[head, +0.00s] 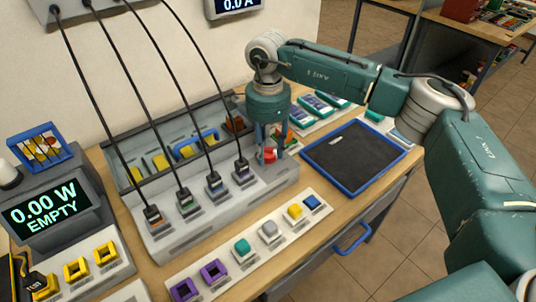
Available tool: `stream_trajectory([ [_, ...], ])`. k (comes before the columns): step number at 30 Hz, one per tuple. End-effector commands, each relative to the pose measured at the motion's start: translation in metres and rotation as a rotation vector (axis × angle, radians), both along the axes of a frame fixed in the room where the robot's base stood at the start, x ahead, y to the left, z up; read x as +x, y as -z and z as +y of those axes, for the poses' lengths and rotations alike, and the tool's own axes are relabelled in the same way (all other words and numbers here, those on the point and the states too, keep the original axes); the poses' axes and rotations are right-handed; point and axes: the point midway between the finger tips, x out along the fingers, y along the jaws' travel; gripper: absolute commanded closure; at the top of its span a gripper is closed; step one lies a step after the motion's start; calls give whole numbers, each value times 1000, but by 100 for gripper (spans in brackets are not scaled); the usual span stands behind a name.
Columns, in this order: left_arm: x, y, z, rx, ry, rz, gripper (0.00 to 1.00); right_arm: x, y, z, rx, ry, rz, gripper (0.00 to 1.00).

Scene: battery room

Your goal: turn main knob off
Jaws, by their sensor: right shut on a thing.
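The red main knob (267,156) is at the right end of the grey power strip (165,242) on the wooden bench. My right gripper (268,146) reaches down from above and is shut on the red knob. The fingers partly hide the knob, so I cannot tell which way it is turned. My left gripper is not in view.
Several black cables with plugs (214,182) stand in the strip left of the knob. A display (48,207) at left reads 0.00 W EMPTY. A blue-rimmed dark tray (355,157) lies right of the knob. Coloured blocks (269,230) line the bench front.

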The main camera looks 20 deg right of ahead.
Motion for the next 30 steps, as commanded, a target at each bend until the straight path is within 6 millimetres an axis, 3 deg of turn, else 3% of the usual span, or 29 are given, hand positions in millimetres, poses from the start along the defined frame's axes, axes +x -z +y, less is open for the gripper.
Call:
stream_trajectory([
  [12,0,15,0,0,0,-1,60,2,-2,0,1,-188,-7,90],
  [29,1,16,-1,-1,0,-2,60,2,-3,0,2,-215,-9,90],
  [30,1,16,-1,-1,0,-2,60,2,-3,0,2,-215,-9,58],
])
